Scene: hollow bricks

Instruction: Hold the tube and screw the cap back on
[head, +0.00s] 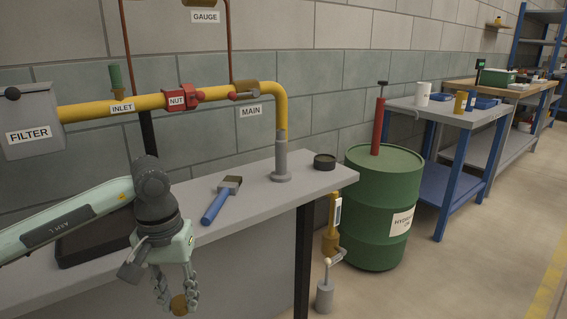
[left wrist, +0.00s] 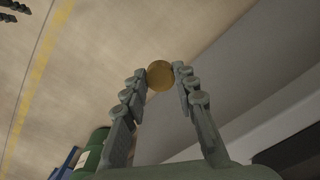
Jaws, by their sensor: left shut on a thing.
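My left gripper (head: 178,296) hangs in front of the bench's near edge, pointing down. Its two jointed fingers are shut on a round brass-coloured piece (head: 179,304). In the left wrist view the piece (left wrist: 160,75) shows as a flat disc between the fingertips. I cannot tell whether it is the cap or an end of the tube. No other part clearly recognisable as the tube or cap shows. Dark finger-like parts at the top left corner of the left wrist view look like my right gripper (left wrist: 15,10); it is cut off by the frame edge.
The grey bench (head: 305,178) holds a blue-handled brush (head: 221,199), a dark round tin (head: 324,161) and a black tray (head: 95,237). A yellow pipe (head: 140,104) runs above it. Floor farther right is clear.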

